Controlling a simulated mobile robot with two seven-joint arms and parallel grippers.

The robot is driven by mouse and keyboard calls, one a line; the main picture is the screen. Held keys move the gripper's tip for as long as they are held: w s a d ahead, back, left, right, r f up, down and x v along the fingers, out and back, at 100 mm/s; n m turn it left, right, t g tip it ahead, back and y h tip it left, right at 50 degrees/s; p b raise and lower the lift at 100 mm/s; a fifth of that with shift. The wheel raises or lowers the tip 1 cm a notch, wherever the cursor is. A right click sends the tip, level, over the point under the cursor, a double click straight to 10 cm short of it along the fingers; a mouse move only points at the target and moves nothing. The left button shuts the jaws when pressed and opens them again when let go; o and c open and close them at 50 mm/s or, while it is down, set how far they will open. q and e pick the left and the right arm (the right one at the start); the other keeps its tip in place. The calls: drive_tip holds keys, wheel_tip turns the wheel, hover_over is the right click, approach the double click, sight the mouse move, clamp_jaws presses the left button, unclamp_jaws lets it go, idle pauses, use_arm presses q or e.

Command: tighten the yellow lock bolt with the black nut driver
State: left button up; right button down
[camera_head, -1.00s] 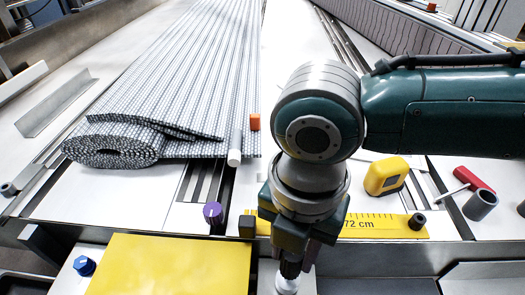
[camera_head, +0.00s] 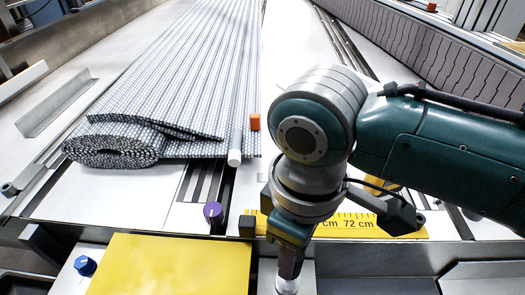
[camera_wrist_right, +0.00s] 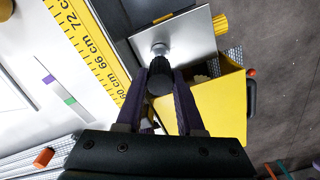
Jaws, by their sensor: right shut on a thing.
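My right gripper (camera_head: 290,262) is low at the front edge of the conveyor frame, pointing down. It is shut on the black nut driver, whose dark ribbed body (camera_wrist_right: 159,77) shows between the two fingers in the wrist view. A silver round end (camera_wrist_right: 160,48) shows just beyond the driver, over a grey metal plate (camera_wrist_right: 190,42); I cannot tell whether it belongs to the driver or the plate. A yellow ribbed knob (camera_wrist_right: 220,24), possibly the lock bolt, sits at the plate's edge, apart from the driver. My left gripper is not in view.
A yellow panel (camera_head: 170,268) lies left of the gripper, with a blue knob (camera_head: 85,265) beside it.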

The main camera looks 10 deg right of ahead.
drive_tip(key=m, duration=0.3)
wheel_tip(320, 180, up, 5)
drive_tip(key=p, duration=0.6)
drive_tip(key=shift+r, duration=0.2)
drive_tip(key=shift+f, duration=0.1)
